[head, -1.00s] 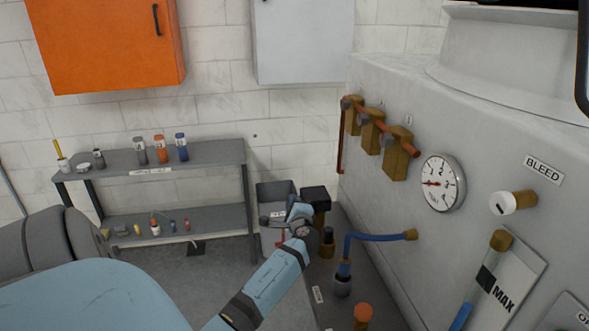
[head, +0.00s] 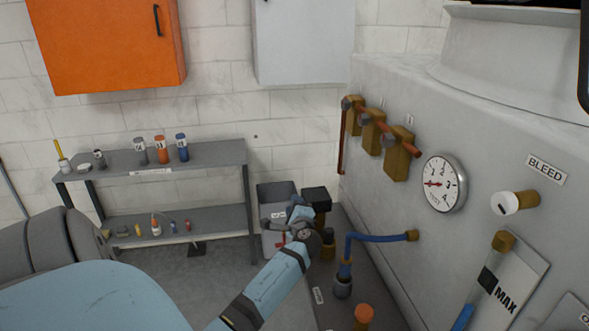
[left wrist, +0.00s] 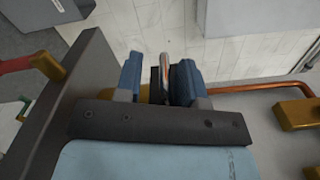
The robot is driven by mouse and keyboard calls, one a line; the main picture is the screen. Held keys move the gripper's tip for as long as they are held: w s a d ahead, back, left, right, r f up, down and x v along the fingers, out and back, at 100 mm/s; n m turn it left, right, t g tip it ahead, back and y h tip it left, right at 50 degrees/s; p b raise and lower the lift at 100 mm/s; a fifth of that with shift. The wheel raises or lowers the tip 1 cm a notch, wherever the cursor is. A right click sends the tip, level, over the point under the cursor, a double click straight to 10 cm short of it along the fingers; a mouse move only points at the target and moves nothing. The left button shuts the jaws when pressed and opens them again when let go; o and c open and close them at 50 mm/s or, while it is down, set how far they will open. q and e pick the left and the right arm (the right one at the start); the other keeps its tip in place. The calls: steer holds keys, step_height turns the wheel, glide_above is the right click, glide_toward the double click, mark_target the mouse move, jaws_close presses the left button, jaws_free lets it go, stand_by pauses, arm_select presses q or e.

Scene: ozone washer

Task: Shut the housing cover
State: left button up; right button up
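No part is clearly recognisable as the housing cover. A dark box-shaped head (head: 315,196) on a brass fitting stands by the machine's foot, beside an open grey box (head: 276,192); I cannot tell whether either belongs to the housing. My left gripper (head: 297,216) is low in front of them, partly hidden by its own wrist. In the left wrist view its two blue fingers (left wrist: 157,80) are apart. A narrow dark piece with an orange and silver strip (left wrist: 165,75) shows between them, nearer the right finger; contact is unclear. A dark grey plate (left wrist: 65,95) stands left of the fingers. My right gripper is out of view.
The machine's wall at right carries brass valves (head: 397,153), a gauge (head: 444,183) and a bleed valve (head: 515,202). A blue pipe (head: 380,237) runs near the gripper. A grey shelf (head: 212,153) with bottles stands at left. Open floor lies before the shelf.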

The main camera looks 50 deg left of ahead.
arm_select(q)
steer(key=shift+d, duration=0.1)
steer(key=v, duration=1.3)
steer(key=shift+s+d, duration=0.15)
steer(key=shift+d, duration=0.1)
steer(key=shift+f, duration=0.1)
